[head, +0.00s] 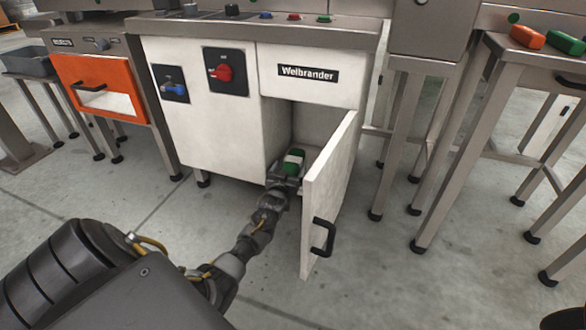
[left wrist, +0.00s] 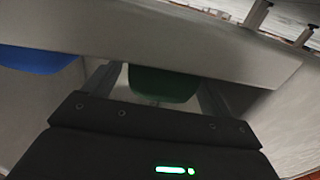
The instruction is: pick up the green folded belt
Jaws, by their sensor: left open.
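The green folded belt (head: 292,167), with a pale band across it, lies low inside the open compartment of the white cabinet (head: 225,130). My left arm reaches in from the left, and my left gripper (head: 286,177) is at the near side of the belt. In the left wrist view the green belt (left wrist: 163,86) shows between the two fingers of my open left gripper (left wrist: 158,82). Its far part is hidden behind a pale edge. I cannot tell whether the fingers touch it. My right gripper is not in view.
The cabinet door (head: 329,197) stands open just right of my arm, its black handle (head: 322,237) outward. A blue thing (left wrist: 35,60) shows in the left wrist view. An orange-red item (head: 528,37) and another green item (head: 566,43) lie on the right table. Floor in front is clear.

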